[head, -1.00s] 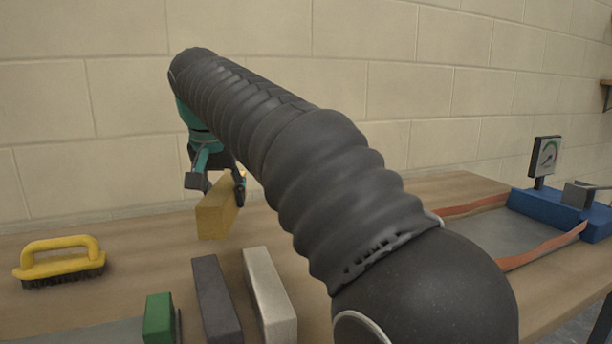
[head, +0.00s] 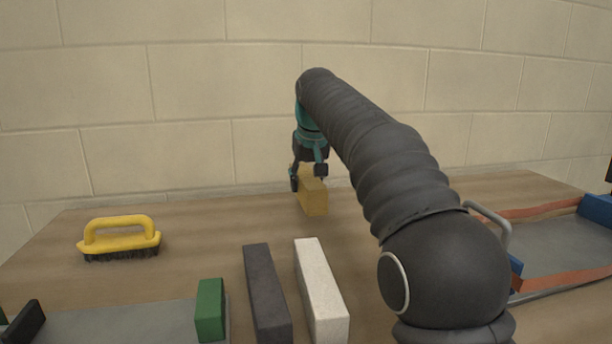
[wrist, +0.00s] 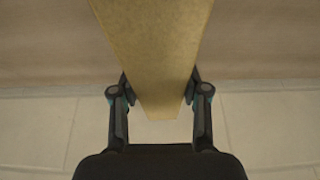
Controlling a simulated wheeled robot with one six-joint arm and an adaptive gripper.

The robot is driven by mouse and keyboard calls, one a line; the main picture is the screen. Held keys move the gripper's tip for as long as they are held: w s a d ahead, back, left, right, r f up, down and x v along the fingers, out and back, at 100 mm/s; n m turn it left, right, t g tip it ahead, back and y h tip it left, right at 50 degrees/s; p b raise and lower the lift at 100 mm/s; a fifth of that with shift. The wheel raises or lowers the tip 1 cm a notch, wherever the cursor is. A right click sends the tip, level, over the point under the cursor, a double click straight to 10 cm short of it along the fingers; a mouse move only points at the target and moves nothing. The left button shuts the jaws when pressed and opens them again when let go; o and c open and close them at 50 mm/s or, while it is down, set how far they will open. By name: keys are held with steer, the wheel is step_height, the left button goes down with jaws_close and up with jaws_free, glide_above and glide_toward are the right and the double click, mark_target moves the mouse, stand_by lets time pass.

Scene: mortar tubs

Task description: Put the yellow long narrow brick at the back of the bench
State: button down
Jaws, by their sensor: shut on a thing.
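The yellow long narrow brick (head: 313,198) is near the back of the bench (head: 200,215), close to the wall. My gripper (head: 309,174) is shut on the brick near its far end, with one finger on each side. In the wrist view the brick (wrist: 155,55) runs up and out of the top of the picture between the two fingertips (wrist: 160,88). I cannot tell whether the underside of the brick touches the bench.
A yellow-handled brush (head: 120,238) stands at the left. A green block (head: 210,310), a dark grey brick (head: 266,295) and a whitish brick (head: 321,290) stand in front. A tray with orange edges (head: 545,211) is at the right. The bench around the held brick is clear.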

steer(key=shift+f, duration=2.45)
steer(key=shift+f+b, duration=0.35)
steer(key=shift+f, duration=0.3)
steer(key=c, duration=0.7)
jaws_free()
steer(key=shift+r, duration=0.1)
steer(key=shift+o, duration=1.1)
steer(key=shift+s+f, duration=0.1)
steer(key=shift+f, duration=0.1)
